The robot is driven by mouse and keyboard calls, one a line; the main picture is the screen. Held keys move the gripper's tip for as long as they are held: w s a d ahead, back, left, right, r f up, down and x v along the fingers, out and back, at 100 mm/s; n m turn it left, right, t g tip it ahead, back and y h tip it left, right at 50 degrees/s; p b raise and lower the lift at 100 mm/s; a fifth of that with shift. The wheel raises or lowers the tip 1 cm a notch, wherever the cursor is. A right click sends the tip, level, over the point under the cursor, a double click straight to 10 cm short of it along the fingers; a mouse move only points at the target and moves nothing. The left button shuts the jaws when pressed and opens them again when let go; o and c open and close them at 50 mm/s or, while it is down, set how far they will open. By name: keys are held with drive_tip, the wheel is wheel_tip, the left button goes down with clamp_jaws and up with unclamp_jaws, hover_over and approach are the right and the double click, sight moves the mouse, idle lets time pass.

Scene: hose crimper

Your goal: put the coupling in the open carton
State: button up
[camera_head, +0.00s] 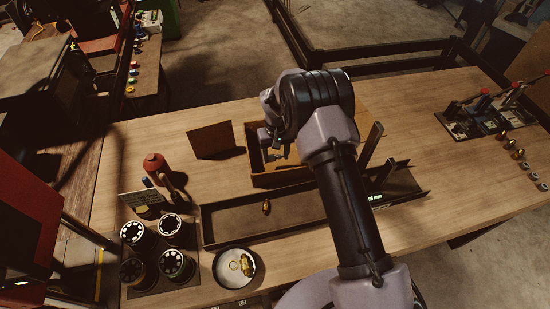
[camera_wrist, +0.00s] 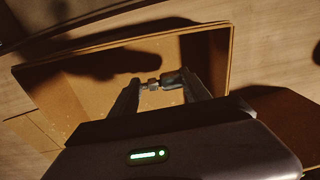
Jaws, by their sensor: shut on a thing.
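The open carton (camera_head: 282,181) stands near the middle of the table, behind the long dark tray. In the wrist view the carton (camera_wrist: 75,98) lies beneath my gripper, its rim around most of the finger area. My gripper (camera_wrist: 155,86) is shut on a small grey metal coupling (camera_wrist: 152,84), held crosswise between the two fingertips. The fingers appear over the carton's opening; how high the coupling is above its floor I cannot tell. In the head view my gripper (camera_head: 270,138) is at the carton, partly covered by my wrist, and the coupling is not clear there.
A long dark tray (camera_head: 225,231) holds a brass fitting (camera_head: 266,207). A round dish (camera_head: 234,282) with brass pieces, several dark cylinders (camera_head: 175,263) and a red bottle (camera_head: 155,164) stand at left. An upright brown panel (camera_head: 213,140) stands left of the carton.

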sight(276, 168)
wheel_tip(276, 168, down, 4)
drive_tip(key=shift+w+f, duration=0.1)
drive_tip(key=shift+f, duration=0.15)
drive_tip(key=shift+f, duration=0.15)
drive_tip(key=o, duration=1.4)
